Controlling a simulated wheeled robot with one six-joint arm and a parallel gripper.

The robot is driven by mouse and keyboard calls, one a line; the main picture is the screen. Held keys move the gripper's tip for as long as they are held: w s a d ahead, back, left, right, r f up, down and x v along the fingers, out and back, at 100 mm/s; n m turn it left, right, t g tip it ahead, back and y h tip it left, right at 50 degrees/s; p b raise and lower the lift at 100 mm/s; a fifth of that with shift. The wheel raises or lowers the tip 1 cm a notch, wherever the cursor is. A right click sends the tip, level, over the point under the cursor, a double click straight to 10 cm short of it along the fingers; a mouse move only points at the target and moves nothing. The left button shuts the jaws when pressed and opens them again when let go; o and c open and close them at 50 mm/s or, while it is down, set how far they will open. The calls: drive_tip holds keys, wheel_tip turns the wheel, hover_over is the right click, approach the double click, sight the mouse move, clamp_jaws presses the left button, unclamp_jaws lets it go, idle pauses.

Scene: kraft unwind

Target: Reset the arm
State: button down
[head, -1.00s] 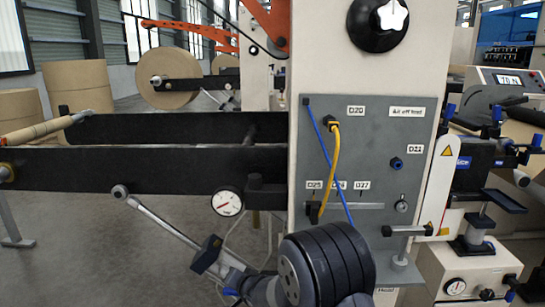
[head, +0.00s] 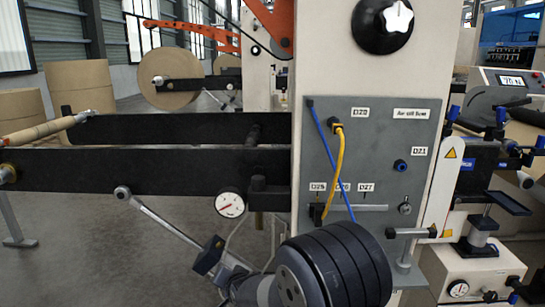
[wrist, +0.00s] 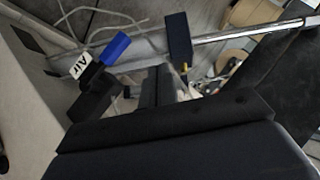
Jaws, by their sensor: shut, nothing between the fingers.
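In the head view the ringed dark joint of my arm (head: 335,265) fills the bottom centre, in front of the machine's pale column. My gripper cannot be made out there. In the wrist view my gripper (wrist: 160,82) points away from the camera, its dark fingers shut together with nothing between them. A silver rod (wrist: 245,36) with a dark block (wrist: 178,38) on it lies beyond the fingertips, apart from them as far as I can tell. A blue fitting (wrist: 115,47) with a white AIR tag (wrist: 77,66) is to their left.
A grey panel (head: 382,120) with a yellow cable (head: 339,165) and a blue hose (head: 325,145) faces me. Black beams (head: 150,170) run left from the column. A pressure gauge (head: 230,205) hangs under them. Open floor (head: 80,225) lies at the lower left.

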drive_tip(key=s+r+p, duration=0.2)
drive_tip(key=s+r, duration=0.2)
drive_tip(key=w+f+b, duration=0.4)
drive_tip(key=w+f, duration=0.3)
drive_tip(key=f, duration=0.3)
drive_tip(key=d+r+m+t+y+b, duration=0.3)
drive_tip(key=d+m+y+b, duration=0.2)
drive_tip(key=d, duration=0.7)
drive_tip(key=y+b, duration=0.2)
drive_tip(key=shift+s+d+m+b, duration=0.25)
drive_tip(key=shift+m+b, duration=0.1)
drive_tip(key=shift+m, duration=0.05)
